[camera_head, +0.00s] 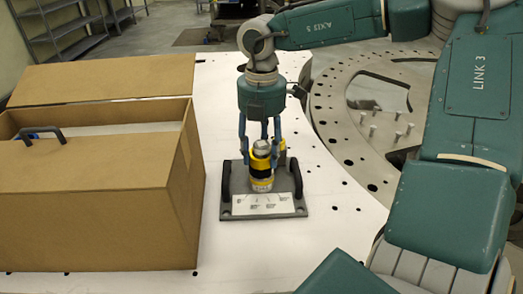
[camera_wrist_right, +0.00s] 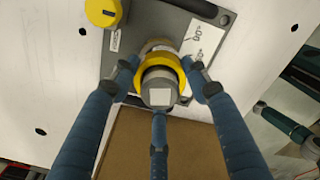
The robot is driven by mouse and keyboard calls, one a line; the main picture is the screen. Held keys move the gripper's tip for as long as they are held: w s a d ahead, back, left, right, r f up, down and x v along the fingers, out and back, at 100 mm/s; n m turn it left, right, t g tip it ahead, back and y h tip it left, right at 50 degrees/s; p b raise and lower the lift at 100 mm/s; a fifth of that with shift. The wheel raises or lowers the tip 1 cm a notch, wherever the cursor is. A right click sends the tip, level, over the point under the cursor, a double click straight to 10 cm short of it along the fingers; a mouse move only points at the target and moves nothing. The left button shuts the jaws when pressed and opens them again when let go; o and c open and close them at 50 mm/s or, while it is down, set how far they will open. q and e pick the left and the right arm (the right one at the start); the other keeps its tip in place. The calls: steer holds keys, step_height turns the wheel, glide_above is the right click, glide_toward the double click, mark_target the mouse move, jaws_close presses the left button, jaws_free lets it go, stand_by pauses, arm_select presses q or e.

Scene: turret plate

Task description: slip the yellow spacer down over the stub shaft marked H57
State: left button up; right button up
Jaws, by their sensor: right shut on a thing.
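The yellow spacer (camera_wrist_right: 150,60) is a ring, and in the right wrist view a grey stub shaft (camera_wrist_right: 159,90) with a white square on its end shows through it. My right gripper (camera_wrist_right: 160,82) has its blue fingers shut on the spacer. In the head view the gripper (camera_head: 261,143) points straight down, with the spacer (camera_head: 260,162) between its fingers. The shaft's grey top (camera_head: 262,146) stands above the spacer. Below are a black band and another yellow band. The H57 mark is not readable. How far down the spacer sits is unclear. My left gripper is not in view.
The grey base plate (camera_head: 237,207) has black handles on both sides and a white label. A second yellow-topped piece (camera_wrist_right: 103,12) stands close behind. An open cardboard box (camera_head: 90,225) is close on the left. A round drilled turret plate (camera_head: 340,125) lies to the right.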

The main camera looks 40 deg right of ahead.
steer(key=o, duration=1.3)
steer(key=shift+r, duration=0.15)
step_height(320, 180, up, 12)
steer(key=shift+f, duration=0.1)
steer(key=shift+f, duration=0.1)
